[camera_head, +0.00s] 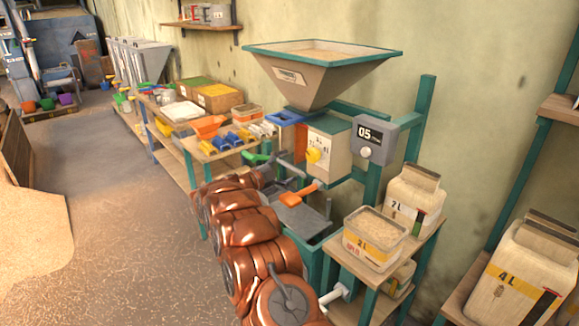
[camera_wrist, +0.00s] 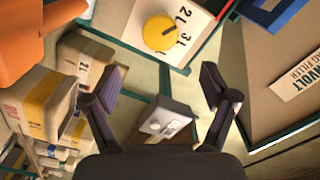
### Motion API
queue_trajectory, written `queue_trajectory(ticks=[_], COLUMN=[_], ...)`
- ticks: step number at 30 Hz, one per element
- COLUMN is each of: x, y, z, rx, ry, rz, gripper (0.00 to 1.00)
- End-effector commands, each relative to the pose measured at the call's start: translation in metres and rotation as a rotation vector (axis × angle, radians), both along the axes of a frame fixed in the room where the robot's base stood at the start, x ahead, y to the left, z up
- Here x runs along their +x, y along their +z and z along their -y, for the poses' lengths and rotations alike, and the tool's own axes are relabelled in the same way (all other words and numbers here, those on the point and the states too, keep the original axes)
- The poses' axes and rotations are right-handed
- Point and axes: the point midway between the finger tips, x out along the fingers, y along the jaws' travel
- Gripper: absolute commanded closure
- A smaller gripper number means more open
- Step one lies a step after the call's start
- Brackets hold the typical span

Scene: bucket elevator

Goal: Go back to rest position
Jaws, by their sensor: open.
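My arm reaches up from the bottom of the head view toward the filling machine. My gripper (camera_wrist: 162,80) is open and empty in the wrist view, with its two dark fingers wide apart. Between and beyond them are the yellow dial (camera_wrist: 160,33) on its white plate and a grey box with a round knob (camera_wrist: 163,125). No contact with the fingers shows. In the head view the gripper is largely hidden by my arm, near the machine's front left. The machine has a large hopper (camera_head: 322,78), a yellow dial (camera_head: 313,155) and an orange-ended handle (camera_head: 299,196).
A grey display reading 05 (camera_head: 371,138) is mounted right of the dial. A grain-filled 2 L container (camera_head: 374,252) stands on the low shelf at right, near a 4 L bag (camera_head: 518,275). A bench with scoops (camera_head: 225,140) lies behind left. The floor (camera_head: 115,220) at left is open.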

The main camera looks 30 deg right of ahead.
Motion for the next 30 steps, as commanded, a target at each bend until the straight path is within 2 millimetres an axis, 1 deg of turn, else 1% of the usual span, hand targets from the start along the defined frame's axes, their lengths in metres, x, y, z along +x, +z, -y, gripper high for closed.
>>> queue_trajectory(ticks=[12,14,17,20,21,23,24,26,27,30], x=[0.002,0.006,0.021,0.042,0.05,0.062,0.068,0.076,0.08,0.085], y=[0.002,0.006,0.019,0.035,0.044,0.055,0.062,0.073,0.08,0.096], z=[0.0,-0.002,-0.011,-0.028,-0.036,-0.051,-0.062,-0.078,-0.09,-0.121], rx=[0.001,0.005,0.023,0.047,0.055,0.067,0.075,0.083,0.088,0.096], ry=[0.008,0.03,0.113,0.243,0.301,0.389,0.45,0.538,0.596,0.739], rz=[0.0,0.001,-0.002,-0.016,-0.02,-0.032,-0.043,-0.058,-0.071,-0.107], gripper=[0.15,0.15,0.15,0.15,0.15,0.15,0.15,0.15,0.15,0.15])
